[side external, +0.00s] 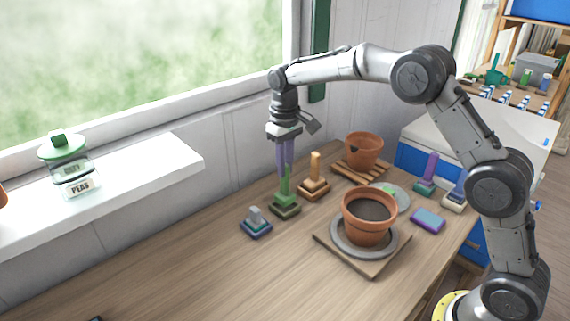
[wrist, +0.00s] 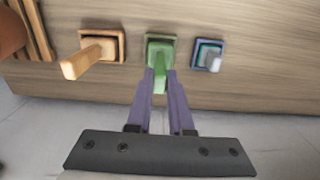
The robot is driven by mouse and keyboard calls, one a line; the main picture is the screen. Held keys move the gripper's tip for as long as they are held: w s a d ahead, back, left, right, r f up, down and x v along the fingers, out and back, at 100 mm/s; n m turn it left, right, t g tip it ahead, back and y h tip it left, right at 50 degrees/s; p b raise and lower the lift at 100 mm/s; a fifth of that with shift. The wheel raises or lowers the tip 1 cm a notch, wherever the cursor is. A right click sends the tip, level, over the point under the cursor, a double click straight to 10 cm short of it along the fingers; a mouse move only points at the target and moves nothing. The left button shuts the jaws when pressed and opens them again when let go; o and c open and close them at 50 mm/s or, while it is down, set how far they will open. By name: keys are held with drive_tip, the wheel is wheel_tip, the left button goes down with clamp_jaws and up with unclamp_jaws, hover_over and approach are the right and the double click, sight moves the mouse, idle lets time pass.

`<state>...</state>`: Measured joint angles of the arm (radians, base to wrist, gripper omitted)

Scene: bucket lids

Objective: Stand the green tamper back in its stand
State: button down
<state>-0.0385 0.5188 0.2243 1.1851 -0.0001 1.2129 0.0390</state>
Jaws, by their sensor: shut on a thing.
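The green tamper (side external: 285,198) is upright on the workbench between two other tampers. My gripper (side external: 286,168) is above it, with its purple fingers shut on the upright green handle. In the wrist view the fingers (wrist: 160,76) close on the green handle from both sides, and the tamper's square green block (wrist: 159,44) shows beyond them. A dark square stand (side external: 285,212) shows around the block's bottom edge. The block lines up with it, but I cannot tell whether it is fully down inside.
An orange tamper (side external: 314,184) stands close on the right, and a grey-handled one (side external: 256,223) on the left. A soil-filled pot (side external: 368,216) sits on a saucer further right. Another terracotta pot (side external: 363,150) is behind.

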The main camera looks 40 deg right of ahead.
drive_tip(key=shift+f, duration=0.45)
drive_tip(key=shift+f, duration=0.15)
drive_tip(key=shift+f, duration=0.3)
drive_tip(key=shift+f, duration=0.2)
idle(0.5)
drive_tip(key=c, duration=0.7)
unclamp_jaws()
drive_tip(key=shift+c, duration=0.2)
